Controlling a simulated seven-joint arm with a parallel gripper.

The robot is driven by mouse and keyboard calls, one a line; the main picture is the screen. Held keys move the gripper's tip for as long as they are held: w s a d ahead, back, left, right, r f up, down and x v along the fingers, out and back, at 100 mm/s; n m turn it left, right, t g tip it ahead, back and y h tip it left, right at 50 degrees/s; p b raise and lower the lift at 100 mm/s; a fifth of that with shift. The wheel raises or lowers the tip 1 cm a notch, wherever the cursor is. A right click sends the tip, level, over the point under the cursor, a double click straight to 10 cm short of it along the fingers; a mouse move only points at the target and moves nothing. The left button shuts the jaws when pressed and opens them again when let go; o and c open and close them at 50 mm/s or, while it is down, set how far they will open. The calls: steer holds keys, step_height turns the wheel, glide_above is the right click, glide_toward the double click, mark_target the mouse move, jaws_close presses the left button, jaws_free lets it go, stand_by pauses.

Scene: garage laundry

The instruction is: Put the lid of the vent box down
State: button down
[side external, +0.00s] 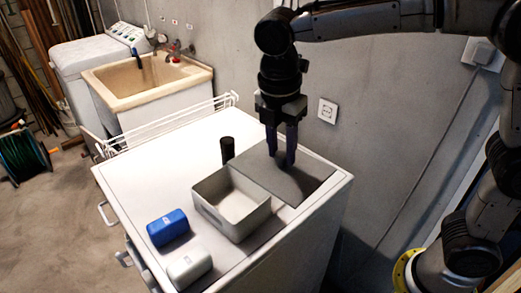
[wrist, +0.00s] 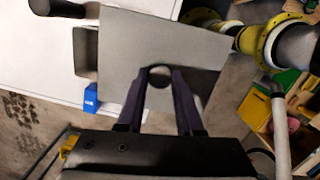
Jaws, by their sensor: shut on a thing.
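My gripper (side external: 282,160) points straight down over the back right of the white worktop. It is shut on the lid (side external: 262,173), a flat grey square plate. In the wrist view, the fingers (wrist: 159,77) close around a dark round knob near the middle of the lid (wrist: 125,50). An open light-grey box (side external: 212,216), seemingly the vent box, stands just left of and in front of the lid, its inside empty. In the wrist view, the lid partly hides the box (wrist: 84,52). I cannot tell how far the lid is above the worktop.
A black cylinder (side external: 227,149) stands behind the box. A blue case (side external: 167,228) and a white case (side external: 189,268) lie at the worktop's front left. A white wire rack (side external: 165,128) lines the back left edge. The worktop's left part (side external: 150,165) is clear.

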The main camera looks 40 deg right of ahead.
steer(key=shift+s+d+r, duration=0.15)
steer(key=shift+s+r, duration=0.1)
steer(key=shift+s, duration=0.15)
steer(key=shift+w+n, duration=0.2)
steer(key=shift+n, duration=0.8)
steer(key=w+d+f, duration=0.2)
steer(key=w+d, duration=0.1)
steer(key=shift+w+d, duration=0.1)
steer(key=shift+w, duration=0.15)
steer(key=w+d+f+m, duration=0.1)
steer(key=w+d+f, duration=0.15)
steer(key=d, duration=0.55)
steer(key=w+d+f+m, duration=0.1)
steer(key=d+f+m, duration=0.15)
steer(key=d, duration=0.55)
steer(key=shift+n, duration=0.35)
steer(key=w+f, duration=0.3)
steer(key=w, duration=0.1)
steer(key=w+d+f, duration=0.1)
steer(key=w+f, duration=0.2)
steer(key=w, duration=0.1)
steer(key=w+d+f, duration=0.1)
steer(key=w+f, duration=0.2)
steer(key=w, duration=0.2)
steer(key=shift+d+f, duration=0.15)
steer(key=shift+f, duration=1.7)
steer(key=shift+f, duration=0.15)
